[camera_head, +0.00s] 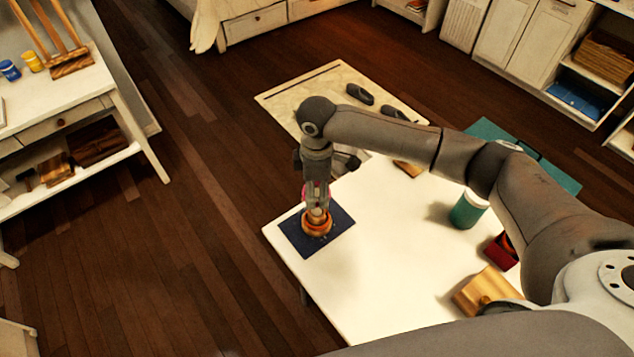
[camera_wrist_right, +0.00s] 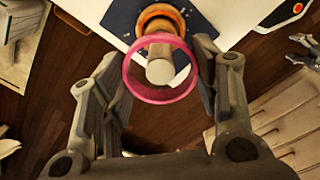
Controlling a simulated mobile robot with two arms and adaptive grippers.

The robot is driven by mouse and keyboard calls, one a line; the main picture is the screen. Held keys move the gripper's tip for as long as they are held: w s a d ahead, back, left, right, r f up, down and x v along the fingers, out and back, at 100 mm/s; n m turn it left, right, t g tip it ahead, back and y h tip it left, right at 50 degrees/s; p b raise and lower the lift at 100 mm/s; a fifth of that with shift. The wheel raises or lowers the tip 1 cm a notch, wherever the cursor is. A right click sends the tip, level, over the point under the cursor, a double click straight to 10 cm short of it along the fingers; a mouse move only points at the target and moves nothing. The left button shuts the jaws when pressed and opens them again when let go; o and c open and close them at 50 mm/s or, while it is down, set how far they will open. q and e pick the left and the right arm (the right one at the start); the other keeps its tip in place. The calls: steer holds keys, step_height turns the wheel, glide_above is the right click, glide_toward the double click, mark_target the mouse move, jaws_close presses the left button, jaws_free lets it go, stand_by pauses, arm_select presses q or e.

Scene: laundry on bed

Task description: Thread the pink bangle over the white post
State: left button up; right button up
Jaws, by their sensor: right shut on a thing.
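The pink bangle (camera_wrist_right: 130,90) is held between the fingers of my right gripper (camera_head: 316,200), whose fingers also show in the right wrist view (camera_wrist_right: 160,82). In that view the bangle's ring frames the top of the white post (camera_wrist_right: 160,71). In the head view the pink bangle (camera_head: 309,190) shows at the fingertips, just above the post (camera_head: 317,213). I cannot tell whether its rim is level with the post's tip. An orange ring (camera_head: 318,229) sits around the post's base on a dark blue mat (camera_head: 291,231).
The mat lies at the left corner of a white table (camera_head: 385,270). A green cup (camera_head: 467,211), a red box (camera_head: 499,252) and a wooden block (camera_head: 486,290) stand to the right. The table's middle is clear.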

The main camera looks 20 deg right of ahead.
steer(key=shift+f, duration=0.45)
steer(key=o, duration=0.9)
step_height(320, 180, up, 12)
stand_by(1.0)
